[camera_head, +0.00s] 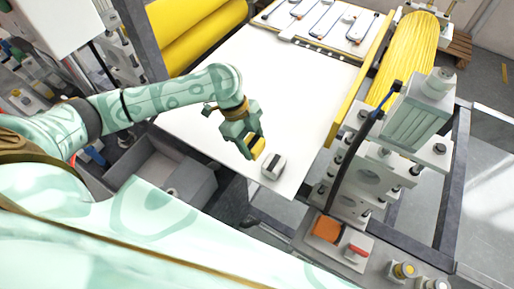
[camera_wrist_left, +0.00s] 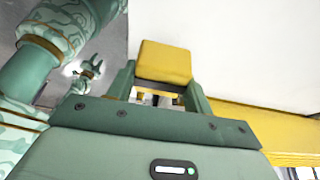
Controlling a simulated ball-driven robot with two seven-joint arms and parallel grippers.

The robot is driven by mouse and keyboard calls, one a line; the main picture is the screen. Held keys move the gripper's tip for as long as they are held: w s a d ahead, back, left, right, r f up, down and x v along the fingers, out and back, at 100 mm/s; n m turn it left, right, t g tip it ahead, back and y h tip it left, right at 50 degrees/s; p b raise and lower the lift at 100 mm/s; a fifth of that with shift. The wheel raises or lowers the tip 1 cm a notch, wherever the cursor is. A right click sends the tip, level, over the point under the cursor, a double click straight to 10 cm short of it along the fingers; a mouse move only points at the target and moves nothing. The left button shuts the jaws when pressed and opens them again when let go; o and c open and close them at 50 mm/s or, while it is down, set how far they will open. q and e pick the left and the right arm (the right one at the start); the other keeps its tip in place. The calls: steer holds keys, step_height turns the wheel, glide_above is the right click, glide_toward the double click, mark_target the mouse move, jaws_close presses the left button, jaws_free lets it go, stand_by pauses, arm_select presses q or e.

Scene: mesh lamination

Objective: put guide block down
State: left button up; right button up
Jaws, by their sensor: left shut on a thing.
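The guide block, a yellow block (camera_head: 258,148), is between the fingers of my left gripper (camera_head: 252,143). The gripper is shut on it, above the near part of the white sheet (camera_head: 255,80). In the left wrist view the yellow block (camera_wrist_left: 165,61) sits squarely between the two green fingers. I cannot tell whether its underside touches the sheet. A small gripper, seemingly my right one (camera_wrist_left: 90,68), shows far off in the left wrist view, too small to tell open from shut.
A grey block with a dark top (camera_head: 273,167) sits on the sheet just right of the yellow block. A yellow rail (camera_head: 358,80) and roller (camera_head: 408,55) border the right side. Grey bins (camera_head: 165,180) lie below the near left edge. The sheet's middle is clear.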

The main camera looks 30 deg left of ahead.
mark_target(256, 150)
arm_select(q)
steer(key=shift+w+d+f, duration=0.3)
steer(key=shift+w+f, duration=0.1)
steer(key=shift+f, duration=0.25)
steer(key=shift+w+f, duration=0.15)
steer(key=shift+f, duration=1.55)
steer(key=shift+f, duration=0.1)
steer(key=o, duration=1)
steer(key=p+v, duration=0.1)
steer(key=v, duration=1.1)
steer(key=shift+d, duration=0.1)
